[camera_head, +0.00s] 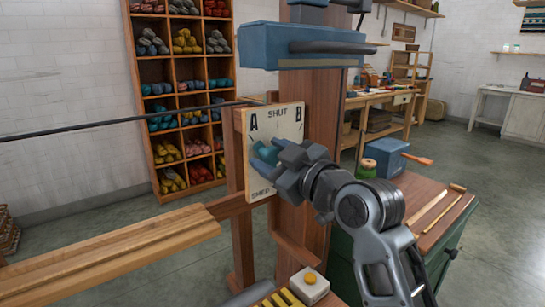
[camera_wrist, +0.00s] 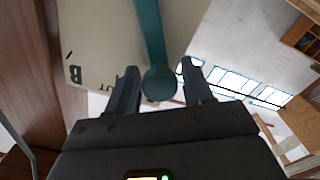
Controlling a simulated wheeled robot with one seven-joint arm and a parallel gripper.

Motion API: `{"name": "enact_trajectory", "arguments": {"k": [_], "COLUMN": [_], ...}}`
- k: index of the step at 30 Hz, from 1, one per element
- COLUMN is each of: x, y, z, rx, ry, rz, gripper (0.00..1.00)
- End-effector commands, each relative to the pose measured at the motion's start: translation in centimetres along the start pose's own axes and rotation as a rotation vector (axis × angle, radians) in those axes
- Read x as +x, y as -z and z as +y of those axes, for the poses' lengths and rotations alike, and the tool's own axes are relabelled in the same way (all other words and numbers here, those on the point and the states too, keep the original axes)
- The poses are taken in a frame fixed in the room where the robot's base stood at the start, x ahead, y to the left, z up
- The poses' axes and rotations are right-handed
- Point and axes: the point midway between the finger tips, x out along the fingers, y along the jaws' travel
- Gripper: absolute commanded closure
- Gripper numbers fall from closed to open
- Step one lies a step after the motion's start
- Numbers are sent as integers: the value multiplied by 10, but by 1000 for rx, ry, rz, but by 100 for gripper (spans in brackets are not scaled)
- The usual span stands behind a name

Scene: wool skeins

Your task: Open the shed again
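A cream plate (camera_head: 289,122) on the wooden loom post is marked A, SHUT and B along its top, with partly hidden SHED lettering at its lower edge. A teal lever (camera_head: 264,154) stands out from the plate, partly hidden behind my gripper (camera_head: 275,168). In the wrist view, the lever (camera_wrist: 150,30) ends in a round knob (camera_wrist: 159,84) between my two fingers. The fingers are apart, one on each side of the knob; a narrow gap shows at the right finger. I cannot tell which mark the lever points to.
A blue box-like beam (camera_head: 300,47) sits above the plate on the post. A wooden loom beam (camera_head: 110,255) runs to the left. A cream block with an orange button (camera_head: 310,278) is below. A green cabinet (camera_head: 445,215) with a blue box (camera_head: 387,155) stands right.

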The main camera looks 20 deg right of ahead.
Motion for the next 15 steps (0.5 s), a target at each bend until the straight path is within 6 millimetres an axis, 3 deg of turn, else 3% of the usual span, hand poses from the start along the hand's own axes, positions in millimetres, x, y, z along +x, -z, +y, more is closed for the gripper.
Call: {"name": "enact_trajectory", "arguments": {"k": [3,11,15], "x": [0,-1,-13], "y": [0,0,-1], "z": [0,0,0], "rx": [0,0,1], "ry": [0,-1,-2], "rz": [0,0,0], "gripper": [37,37,37]}}
